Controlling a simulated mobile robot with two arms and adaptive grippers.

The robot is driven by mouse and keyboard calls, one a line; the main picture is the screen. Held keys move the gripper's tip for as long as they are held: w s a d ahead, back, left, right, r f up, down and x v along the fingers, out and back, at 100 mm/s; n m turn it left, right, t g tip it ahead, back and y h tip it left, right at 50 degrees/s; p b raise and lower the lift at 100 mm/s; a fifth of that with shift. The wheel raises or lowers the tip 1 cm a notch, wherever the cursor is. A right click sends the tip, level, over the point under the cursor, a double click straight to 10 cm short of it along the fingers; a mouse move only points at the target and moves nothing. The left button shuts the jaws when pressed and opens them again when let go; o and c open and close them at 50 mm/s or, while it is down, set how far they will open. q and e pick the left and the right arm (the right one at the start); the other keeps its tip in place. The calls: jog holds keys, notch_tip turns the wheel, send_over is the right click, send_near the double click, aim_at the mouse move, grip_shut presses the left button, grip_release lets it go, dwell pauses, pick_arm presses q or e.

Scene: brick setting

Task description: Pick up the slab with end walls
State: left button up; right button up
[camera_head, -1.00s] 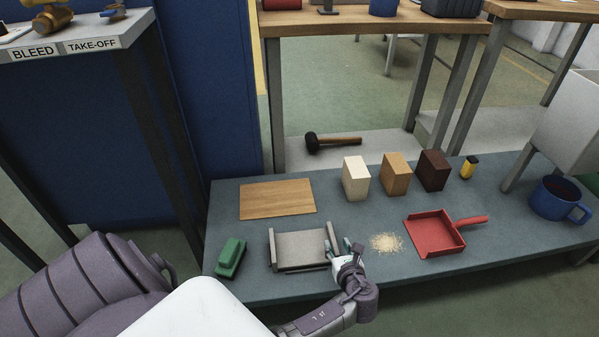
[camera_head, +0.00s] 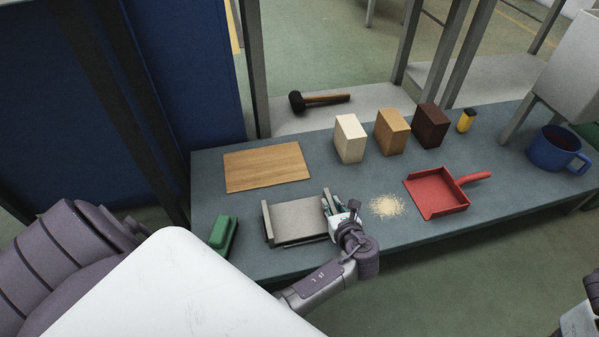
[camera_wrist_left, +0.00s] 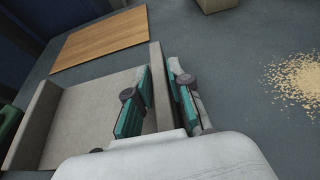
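The slab with end walls (camera_head: 297,217) is a grey plate with a low upright wall at its left and right ends, lying near the front of the blue-grey bench. In the left wrist view the slab (camera_wrist_left: 85,108) fills the lower left. My left gripper (camera_head: 334,206) is at its right end wall. In the left wrist view its green-padded fingers (camera_wrist_left: 158,98) stand apart, one on each side of that wall; firm contact cannot be made out. My right gripper shows only in part at the lower right edge (camera_head: 588,300), its fingers unclear.
A green block-like brush (camera_head: 223,235) lies just left of the slab, a wooden board (camera_head: 266,166) behind it. Right are crumbs (camera_head: 387,206), a red dustpan (camera_head: 437,193) and a blue mug (camera_head: 557,150). Three blocks (camera_head: 391,132) stand behind; a mallet (camera_head: 318,101) lies beyond.

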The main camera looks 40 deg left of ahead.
pick_arm(q)
grip_shut()
jog(key=shift+r, duration=0.1)
